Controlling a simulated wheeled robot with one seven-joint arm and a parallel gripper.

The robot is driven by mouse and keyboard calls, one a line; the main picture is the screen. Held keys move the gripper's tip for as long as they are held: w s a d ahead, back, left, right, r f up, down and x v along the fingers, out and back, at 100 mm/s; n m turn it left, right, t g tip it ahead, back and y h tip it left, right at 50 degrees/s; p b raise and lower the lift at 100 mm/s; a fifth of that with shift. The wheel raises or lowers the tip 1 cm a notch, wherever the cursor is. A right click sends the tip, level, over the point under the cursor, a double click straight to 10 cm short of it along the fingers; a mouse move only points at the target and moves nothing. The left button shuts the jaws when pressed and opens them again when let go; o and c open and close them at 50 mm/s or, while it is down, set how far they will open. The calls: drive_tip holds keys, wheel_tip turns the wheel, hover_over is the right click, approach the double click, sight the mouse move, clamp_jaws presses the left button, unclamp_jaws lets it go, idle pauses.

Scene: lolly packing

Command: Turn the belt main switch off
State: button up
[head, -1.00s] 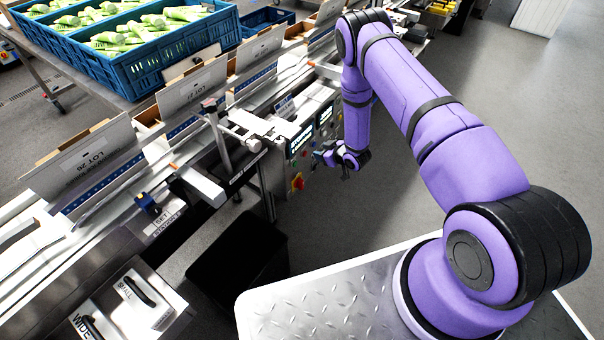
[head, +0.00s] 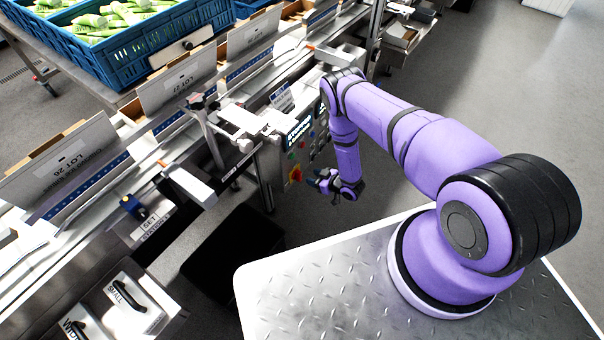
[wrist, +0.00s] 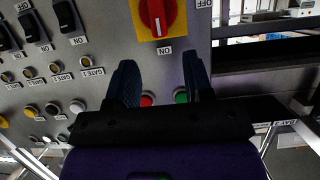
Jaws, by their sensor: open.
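The belt main switch looks to be the red rotary knob (wrist: 157,14) on a yellow plate, at the top of the wrist view. An ON label sits below it and an OFF label to its upper right; the knob's bar stands about upright, toward ON. In the head view the red and yellow switch (head: 295,174) is on the control panel's lower part. My gripper (wrist: 160,80) is open and empty, its two dark fingers pointing at the panel just below the switch, apart from the knob. In the head view my gripper (head: 318,182) is right of the switch.
The panel (wrist: 100,70) also has black toggle switches (wrist: 66,16) at left, several small buttons, and a red button (wrist: 147,99) and green button (wrist: 181,96) between my fingers. The conveyor (head: 150,160) runs left of the panel. A black bin (head: 230,262) stands on the floor.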

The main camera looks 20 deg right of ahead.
sight(301, 173)
drive_tip(key=x, duration=0.6)
drive_tip(key=shift+w+a+f, duration=0.15)
drive_tip(key=shift+w, duration=0.1)
drive_tip(key=shift+c, duration=0.5)
clamp_jaws()
